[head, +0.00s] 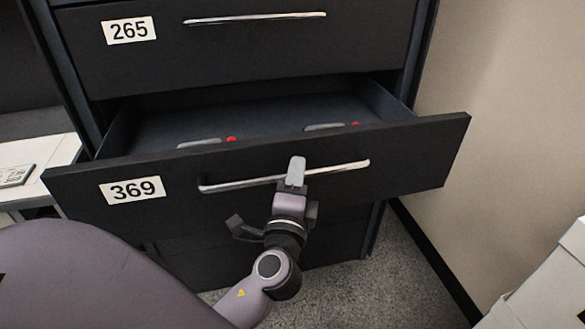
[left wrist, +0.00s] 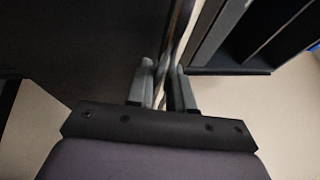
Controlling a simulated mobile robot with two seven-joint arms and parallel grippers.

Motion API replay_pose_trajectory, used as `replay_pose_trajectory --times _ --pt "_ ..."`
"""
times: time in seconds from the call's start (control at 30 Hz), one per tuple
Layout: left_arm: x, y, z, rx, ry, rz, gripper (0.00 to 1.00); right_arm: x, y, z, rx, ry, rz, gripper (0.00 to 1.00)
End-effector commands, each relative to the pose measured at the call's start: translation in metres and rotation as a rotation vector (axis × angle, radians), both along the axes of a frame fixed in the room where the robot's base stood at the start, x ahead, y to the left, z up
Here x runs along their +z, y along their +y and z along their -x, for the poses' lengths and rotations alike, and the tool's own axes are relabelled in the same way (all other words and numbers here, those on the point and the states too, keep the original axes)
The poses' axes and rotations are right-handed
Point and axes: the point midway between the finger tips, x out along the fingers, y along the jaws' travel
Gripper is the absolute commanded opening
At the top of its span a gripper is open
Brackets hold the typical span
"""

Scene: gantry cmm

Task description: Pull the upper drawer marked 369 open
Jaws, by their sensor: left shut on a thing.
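The drawer marked 369 (head: 415,157) has a black front with a white label (head: 133,190) and stands pulled out from the dark cabinet. Its inside shows behind the front. A long silver bar handle (head: 340,168) runs across the front. My left gripper (head: 296,172) is shut on this handle near its middle. In the left wrist view the two grey fingers (left wrist: 160,85) close around the bar, which runs away upward. The drawer front (left wrist: 75,45) fills the upper left there. My right gripper is not in view.
Inside the drawer lie items with red parts (head: 231,139). Above is a closed drawer marked 265 (head: 250,50). A beige wall (head: 500,110) stands on the right, with pale boxes (head: 545,285) at lower right. A white surface (head: 40,155) is at the left. Grey carpet (head: 390,275) shows below.

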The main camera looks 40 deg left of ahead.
Motion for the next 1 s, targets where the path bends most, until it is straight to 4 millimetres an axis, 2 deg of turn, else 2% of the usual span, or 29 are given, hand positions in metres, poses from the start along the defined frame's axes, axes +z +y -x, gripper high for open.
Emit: replay_pose_trajectory --times 0.2,0.63,0.67,0.7,1.0 --pt "-0.0004 -0.0080 0.0064 -0.001 0.001 -0.001 0.00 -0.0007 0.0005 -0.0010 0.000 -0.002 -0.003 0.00" --pt "0.0000 -0.0090 0.0073 -0.001 0.001 -0.001 0.00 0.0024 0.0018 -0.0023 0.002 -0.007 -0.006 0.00" --pt "0.0001 -0.0090 0.0072 -0.001 0.001 -0.001 0.31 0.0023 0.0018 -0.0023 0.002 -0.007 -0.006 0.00" --pt "0.0002 -0.0090 0.0072 -0.001 0.000 -0.001 0.42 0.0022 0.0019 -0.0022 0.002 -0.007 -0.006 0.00" --pt "0.0002 -0.0087 0.0071 0.000 0.000 -0.001 0.42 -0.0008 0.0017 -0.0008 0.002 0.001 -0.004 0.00"
